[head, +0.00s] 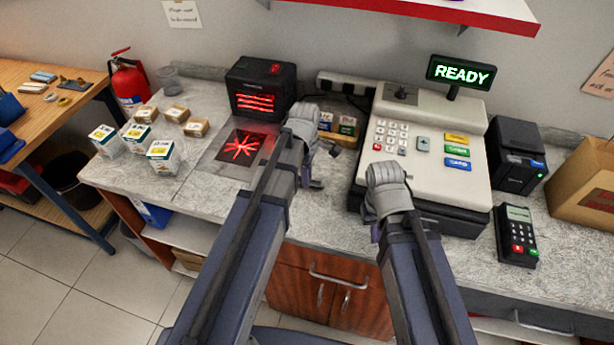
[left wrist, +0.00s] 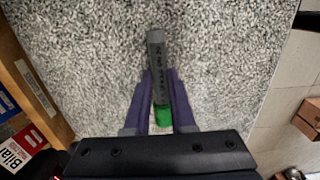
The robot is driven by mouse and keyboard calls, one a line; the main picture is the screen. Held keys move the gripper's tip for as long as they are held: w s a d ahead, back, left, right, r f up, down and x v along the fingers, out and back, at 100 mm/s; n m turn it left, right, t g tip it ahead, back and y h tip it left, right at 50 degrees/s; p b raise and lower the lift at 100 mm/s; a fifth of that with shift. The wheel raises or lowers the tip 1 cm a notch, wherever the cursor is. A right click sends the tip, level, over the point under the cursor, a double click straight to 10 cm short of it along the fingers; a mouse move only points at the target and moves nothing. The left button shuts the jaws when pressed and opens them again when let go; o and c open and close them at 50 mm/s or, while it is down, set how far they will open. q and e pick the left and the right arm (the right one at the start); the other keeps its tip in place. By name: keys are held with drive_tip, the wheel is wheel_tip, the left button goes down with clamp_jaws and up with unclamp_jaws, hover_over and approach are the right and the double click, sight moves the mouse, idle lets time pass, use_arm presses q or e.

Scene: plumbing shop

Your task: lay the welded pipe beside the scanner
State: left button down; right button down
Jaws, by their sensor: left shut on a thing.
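My left gripper (head: 314,184) is over the counter, between the scanner and the cash register. In the left wrist view its two purple fingers (left wrist: 160,76) are closed on a slim grey piece with dark marks and a green end. This looks like the welded pipe (left wrist: 156,50), held above the speckled counter. In the head view the pipe is mostly hidden by my gripper. The black scanner (head: 262,70) with glowing red lines stands at the back left of that gripper, its red-lit plate (head: 242,150) in front. My right gripper (head: 374,230) is before the register; its fingertips are hidden.
Several small boxes (head: 163,157) stand left of the scanner plate. A wooden card holder (head: 338,136) is behind my left gripper. The cash register (head: 425,145), a card reader (head: 516,235) and a black printer (head: 515,155) fill the right. The front counter strip (head: 325,232) is clear.

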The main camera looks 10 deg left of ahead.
use_arm(q)
drive_tip(key=shift+f, duration=0.15)
use_arm(e)
drive_tip(key=shift+f, duration=0.2)
use_arm(q)
drive_tip(key=c, duration=0.7)
unclamp_jaws()
use_arm(e)
drive_tip(key=shift+r, duration=0.1)
use_arm(q)
wheel_tip(320, 180, up, 8)
drive_tip(key=p, duration=0.8)
drive_tip(key=shift+a, duration=0.1)
drive_tip(key=shift+f, duration=0.1)
use_arm(e)
wheel_tip(320, 180, up, 8)
drive_tip(key=shift+f, duration=0.25)
